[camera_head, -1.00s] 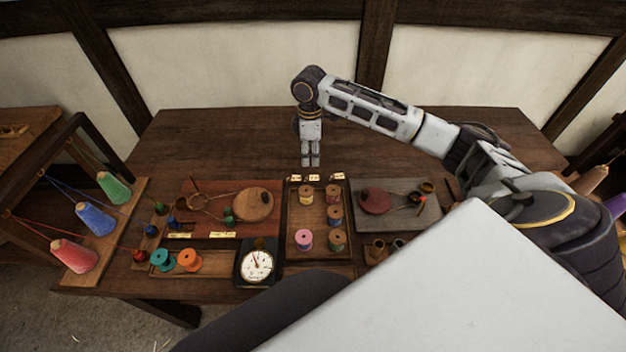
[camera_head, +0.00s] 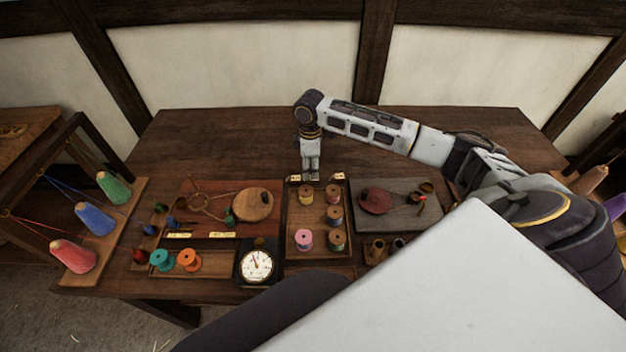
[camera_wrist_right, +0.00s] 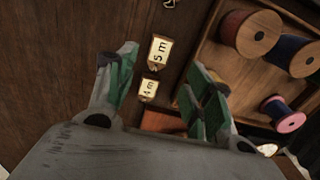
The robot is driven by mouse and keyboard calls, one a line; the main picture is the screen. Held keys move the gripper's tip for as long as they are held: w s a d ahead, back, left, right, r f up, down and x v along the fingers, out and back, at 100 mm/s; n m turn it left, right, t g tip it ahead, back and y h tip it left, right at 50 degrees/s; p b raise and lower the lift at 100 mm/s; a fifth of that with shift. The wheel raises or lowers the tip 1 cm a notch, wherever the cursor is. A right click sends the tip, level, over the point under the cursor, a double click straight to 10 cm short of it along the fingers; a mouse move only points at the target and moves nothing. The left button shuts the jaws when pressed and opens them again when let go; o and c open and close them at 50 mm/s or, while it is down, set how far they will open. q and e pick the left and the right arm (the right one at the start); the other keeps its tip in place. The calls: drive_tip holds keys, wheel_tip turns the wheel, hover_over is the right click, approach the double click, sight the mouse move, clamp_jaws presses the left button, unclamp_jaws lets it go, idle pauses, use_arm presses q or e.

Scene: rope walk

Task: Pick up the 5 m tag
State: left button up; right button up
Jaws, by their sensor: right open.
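The 5 m tag (camera_wrist_right: 160,52) is a small cream label with dark lettering and a metal edge, lying on the dark wood in the right wrist view. My right gripper (camera_wrist_right: 160,76) is open and empty, with its green-padded fingers to either side of the tags. The 5 m tag shows between and a little past the fingertips. A 4 m tag (camera_wrist_right: 149,90) lies just below it, also between the fingers. In the head view my right gripper (camera_head: 310,177) points down behind the spool tray and hides the middle of the tag row. My left gripper is not in view.
The spool tray (camera_head: 290,222) stands close in front of the gripper, with several spools. Another tag (camera_head: 339,176) lies to the right of the gripper. A red board (camera_head: 215,222) and a grey board (camera_head: 400,224) flank the tray. The table's back is clear.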

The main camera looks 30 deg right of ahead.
sight(311, 178)
drive_tip(key=shift+d+f, duration=0.2)
drive_tip(key=shift+f, duration=2.35)
drive_tip(key=c, duration=0.8)
